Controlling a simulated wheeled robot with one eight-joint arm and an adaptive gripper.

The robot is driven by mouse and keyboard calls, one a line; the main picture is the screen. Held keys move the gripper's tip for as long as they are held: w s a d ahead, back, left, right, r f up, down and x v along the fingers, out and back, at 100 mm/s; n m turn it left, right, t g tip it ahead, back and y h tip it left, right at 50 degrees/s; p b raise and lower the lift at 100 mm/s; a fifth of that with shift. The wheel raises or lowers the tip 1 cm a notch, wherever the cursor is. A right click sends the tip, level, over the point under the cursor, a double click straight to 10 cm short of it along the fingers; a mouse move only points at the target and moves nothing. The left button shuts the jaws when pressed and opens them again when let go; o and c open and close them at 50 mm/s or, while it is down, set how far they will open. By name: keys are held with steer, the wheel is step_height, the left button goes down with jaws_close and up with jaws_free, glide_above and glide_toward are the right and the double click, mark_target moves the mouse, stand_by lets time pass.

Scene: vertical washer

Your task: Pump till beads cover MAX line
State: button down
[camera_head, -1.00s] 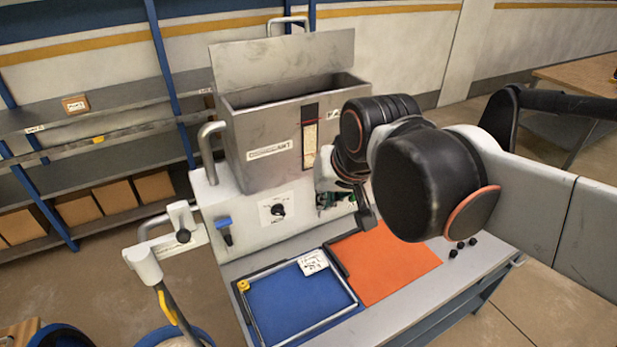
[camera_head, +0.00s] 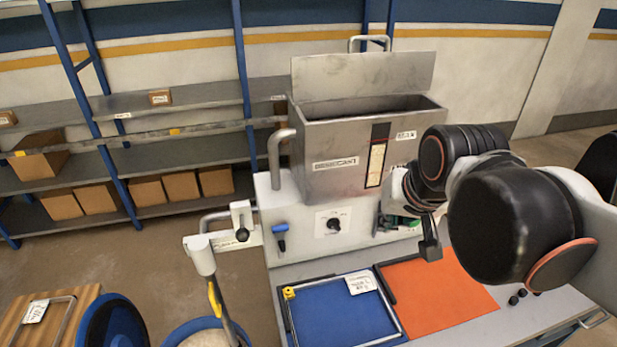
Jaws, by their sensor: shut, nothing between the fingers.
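The vertical washer is a grey metal tank (camera_head: 345,150) with its lid raised, on a white base. A narrow sight window (camera_head: 377,160) with a black top and a cream lower part is on its front; any MAX mark is too small to read. A pump-like lever with a white head (camera_head: 200,256) and a yellow part stands left of the base, above a blue-rimmed bucket (camera_head: 205,338) with pale contents. My gripper (camera_head: 430,250) is shut and empty, right of the dial, above the orange mat and apart from the lever.
A blue mat (camera_head: 345,315) in a metal frame and an orange mat (camera_head: 440,295) lie on the bench. A blue-handled valve (camera_head: 281,238) and a dial (camera_head: 333,224) are on the base. Shelves with boxes (camera_head: 180,187) stand behind left. A wooden board (camera_head: 70,315) is at lower left.

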mark_target(239, 231)
steer(key=w+a+r+n+g+y+p, duration=0.3)
steer(key=a+n+p, duration=0.3)
steer(key=n, duration=0.5)
steer(key=w+a+r+n+g+y+p, duration=0.3)
steer(key=w+a+n+g+y+p, duration=0.2)
steer(key=a+n, duration=0.5)
steer(key=shift+w+r+n+p, duration=0.25)
steer(key=shift+n+p, duration=0.35)
steer(key=shift+p, duration=0.6)
steer(key=shift+a+f, duration=0.1)
steer(key=x, duration=1.4)
steer(key=shift+s, duration=0.25)
